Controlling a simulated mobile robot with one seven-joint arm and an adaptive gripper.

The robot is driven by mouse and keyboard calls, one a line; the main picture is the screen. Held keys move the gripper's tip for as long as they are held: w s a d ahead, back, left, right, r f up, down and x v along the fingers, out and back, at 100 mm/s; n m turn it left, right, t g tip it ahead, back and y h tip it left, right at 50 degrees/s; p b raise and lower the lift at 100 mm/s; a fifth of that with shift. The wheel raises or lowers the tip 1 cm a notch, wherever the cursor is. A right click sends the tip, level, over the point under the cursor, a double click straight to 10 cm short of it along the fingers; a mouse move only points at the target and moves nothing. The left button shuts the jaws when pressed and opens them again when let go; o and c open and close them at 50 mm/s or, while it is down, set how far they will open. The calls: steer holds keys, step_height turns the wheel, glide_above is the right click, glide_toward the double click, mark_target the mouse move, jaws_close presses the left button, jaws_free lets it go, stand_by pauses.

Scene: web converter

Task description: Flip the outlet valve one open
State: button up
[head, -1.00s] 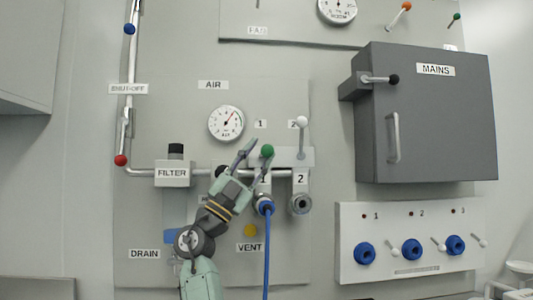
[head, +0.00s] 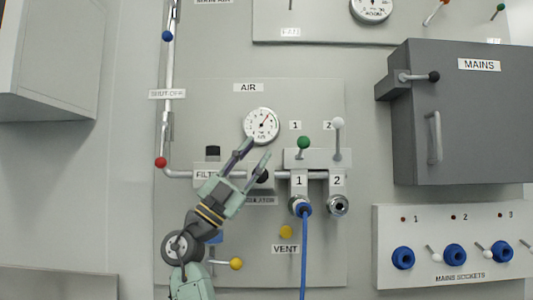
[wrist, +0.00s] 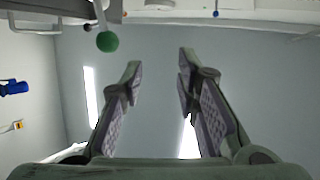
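Outlet valve one is the short lever with a green ball knob (head: 303,142) above the outlet marked 1 (head: 299,181). Its knob sits lower than the white knob (head: 338,123) of valve two, whose lever stands upright. The green knob also shows at the upper left of the wrist view (wrist: 107,41), outside the fingers. My gripper (head: 258,147) is open and empty, left of the green knob and apart from it in the head view. Its two fingers are spread in the wrist view (wrist: 160,59).
A blue hose (head: 304,250) hangs from outlet 1. The air gauge (head: 262,125) is behind and above my fingers. The red shut-off knob (head: 160,162) and pipe are left, the yellow vent knob (head: 286,231) is below. The grey mains box (head: 460,120) projects at the right.

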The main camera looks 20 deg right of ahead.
mark_target(302, 150)
steer(key=s+d+f+n+t+y+p, duration=0.3)
steer(key=d+f+n+t+y+p, duration=0.15)
steer(key=n+t+y, duration=0.4)
steer(key=shift+n+t+h, duration=0.65)
steer(key=shift+n+t, duration=0.1)
steer(key=shift+t, duration=0.1)
steer(key=p+x, duration=0.4)
steer(key=x, duration=0.6)
steer(key=shift+d+r, duration=0.1)
steer(key=shift+d, duration=0.1)
steer(key=shift+w+d+r, duration=0.25)
steer(key=shift+w+d, duration=0.05)
steer(key=shift+d, duration=0.1)
steer(key=shift+c, duration=0.4)
steer(key=c, duration=0.5)
jaws_close()
steer(key=shift+f, duration=0.1)
